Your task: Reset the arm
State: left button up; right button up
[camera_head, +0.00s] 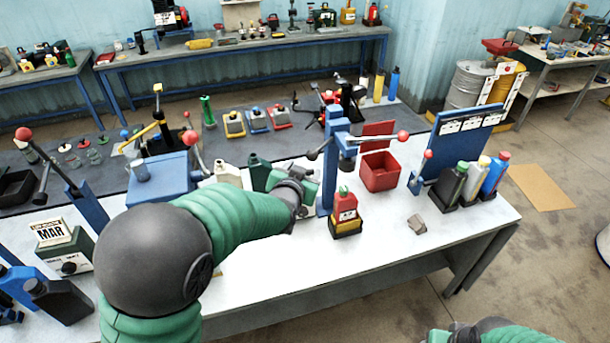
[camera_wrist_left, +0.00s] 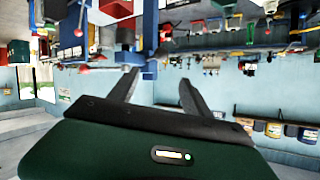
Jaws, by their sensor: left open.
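My left arm reaches from the lower left over the white table (camera_head: 300,270), and its green hand (camera_head: 304,187) is beside a blue post (camera_head: 327,165) with red-knobbed levers. The fingers are hard to make out there. In the left wrist view, the two dark fingers of my left gripper (camera_wrist_left: 158,88) stand apart with nothing between them. A red bottle (camera_head: 345,203) stands upright in a dark and yellow holder, right of the hand and apart from it. Part of my right arm shows at the bottom right edge; its gripper is out of view.
A red bin (camera_head: 380,172) is behind the red bottle. A grey block (camera_head: 417,224) lies to the right. Several capped bottles (camera_head: 470,182) stand by a blue panel (camera_head: 462,143). A white bottle (camera_head: 228,172) and a dark green bottle (camera_head: 258,172) are behind my left arm.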

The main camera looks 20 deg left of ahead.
pick_arm(q)
jog(key=s+f+g+h+b, duration=0.1)
jog(key=s+f+g+b, duration=0.2)
jog(key=s+f+b, duration=0.5)
jog(key=s+f+g+b, duration=0.25)
jog(key=s+f, duration=0.25)
jog(key=f, duration=0.6)
jog(key=s+a+f+g+b, duration=0.1)
jog(key=s+f+g+b, duration=0.1)
jog(key=s+f, duration=0.3)
jog(key=s+a+f+n+g+b, duration=0.1)
jog(key=s+f+g+b, duration=0.2)
jog(key=s, duration=0.9)
notch_tip(320, 180, down, 4)
jog(key=shift+r+n+b, duration=0.2)
jog(key=shift+n+b, duration=0.1)
jog(key=shift+b, duration=0.1)
pick_arm(e)
jog(key=s+x, duration=0.1)
jog(key=x, duration=0.6)
jog(key=s+x, duration=0.2)
jog(key=x, duration=0.6)
jog(key=shift+a+f, duration=0.4)
jog(key=shift+f, duration=0.35)
pick_arm(q)
jog(key=shift+d+g, duration=0.25)
pick_arm(e)
jog(key=shift+d+f, duration=0.1)
jog(key=shift+d, duration=0.2)
